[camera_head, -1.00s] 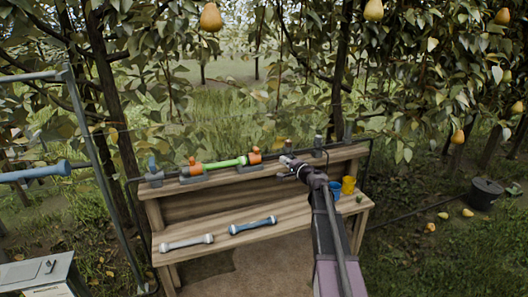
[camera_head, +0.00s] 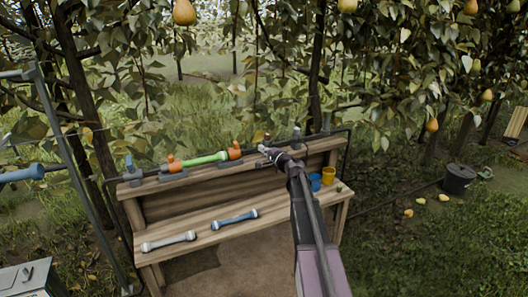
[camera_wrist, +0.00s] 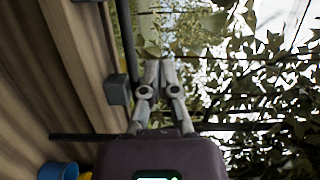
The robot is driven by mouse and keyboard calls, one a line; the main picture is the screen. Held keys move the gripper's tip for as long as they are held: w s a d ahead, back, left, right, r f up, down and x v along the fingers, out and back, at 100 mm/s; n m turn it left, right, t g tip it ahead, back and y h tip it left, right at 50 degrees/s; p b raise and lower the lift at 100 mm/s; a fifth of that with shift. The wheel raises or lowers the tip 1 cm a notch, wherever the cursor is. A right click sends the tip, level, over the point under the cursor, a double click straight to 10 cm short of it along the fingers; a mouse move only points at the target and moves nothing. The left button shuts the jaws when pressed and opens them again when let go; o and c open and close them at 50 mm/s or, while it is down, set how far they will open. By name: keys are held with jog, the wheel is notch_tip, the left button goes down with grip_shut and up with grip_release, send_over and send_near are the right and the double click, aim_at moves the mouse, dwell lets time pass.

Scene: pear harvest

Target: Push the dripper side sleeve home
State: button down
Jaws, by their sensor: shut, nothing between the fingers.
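A green pipe piece (camera_head: 205,160) lies in the line along the bench's raised back shelf. Orange sleeves sit at its left end (camera_head: 172,164) and right end (camera_head: 234,151). I cannot tell which is the dripper side one or how far each is seated. My gripper (camera_head: 262,150) is shut and empty, just right of the right orange sleeve, with a small gap showing. In the wrist view my gripper (camera_wrist: 160,64) has its fingers together with nothing between them. Neither orange sleeve shows in that view.
The wooden bench (camera_head: 190,250) holds a grey pipe piece (camera_head: 168,241) and a blue one (camera_head: 235,219). A blue cup (camera_head: 315,182) and a yellow cup (camera_head: 328,176) stand beside my arm. A grey holder (camera_wrist: 117,90) lies left of my fingers. Branches hang behind.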

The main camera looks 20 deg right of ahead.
aim_at(233, 148)
jog(key=x, duration=0.7)
jog(key=shift+d, duration=0.1)
jog(key=a, duration=0.3)
jog(key=shift+s, duration=0.1)
jog(key=shift+a, duration=0.6)
